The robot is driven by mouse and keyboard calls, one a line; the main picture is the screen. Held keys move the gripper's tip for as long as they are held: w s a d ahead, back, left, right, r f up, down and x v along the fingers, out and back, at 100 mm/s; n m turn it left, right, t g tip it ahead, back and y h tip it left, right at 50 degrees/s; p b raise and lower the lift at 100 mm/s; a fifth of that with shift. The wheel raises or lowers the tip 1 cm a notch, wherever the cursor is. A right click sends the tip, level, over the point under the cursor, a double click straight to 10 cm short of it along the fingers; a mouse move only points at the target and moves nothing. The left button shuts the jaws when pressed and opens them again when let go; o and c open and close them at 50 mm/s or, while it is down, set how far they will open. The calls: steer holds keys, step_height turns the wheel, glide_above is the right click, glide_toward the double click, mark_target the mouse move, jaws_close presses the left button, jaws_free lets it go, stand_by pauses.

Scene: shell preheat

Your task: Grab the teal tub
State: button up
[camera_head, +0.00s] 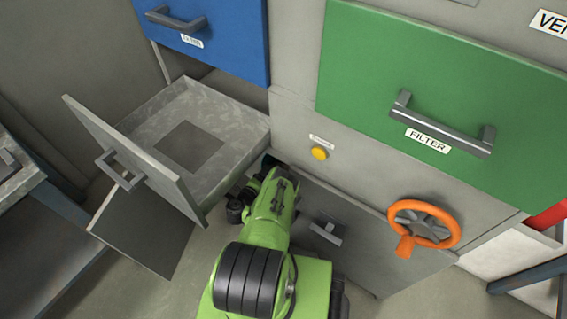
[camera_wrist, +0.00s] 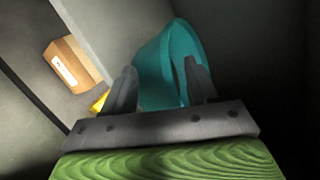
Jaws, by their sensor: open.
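The teal tub (camera_wrist: 165,60) is in the wrist view, just beyond my gripper, inside a dark space. Its curved wall and rim show; its lower part is hidden behind the gripper. My gripper (camera_wrist: 160,72) is open, with one finger at the tub's left edge and the other in front of its right part. The tub's wall lies in line with the gap between the fingers; I cannot tell whether they touch it. In the head view my gripper is hidden by my green arm, which reaches to the cabinet's lower opening.
An orange-brown box with a white label (camera_wrist: 73,66) and a yellow thing (camera_wrist: 101,102) lie left of the tub. An open grey drawer (camera_head: 225,150) stands left of my arm. A grey panel with a handle (camera_head: 326,228) and an orange wheel (camera_head: 424,223) are at right.

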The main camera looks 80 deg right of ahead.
steer(key=shift+d+f, duration=0.15)
steer(key=shift+d, duration=0.05)
steer(key=shift+w+a+r, duration=0.1)
steer(key=shift+a+r, duration=0.15)
steer(key=shift+a, duration=0.1)
steer(key=shift+c, duration=0.6)
steer(key=shift+d, duration=0.1)
jaws_close()
steer(key=shift+r, duration=0.1)
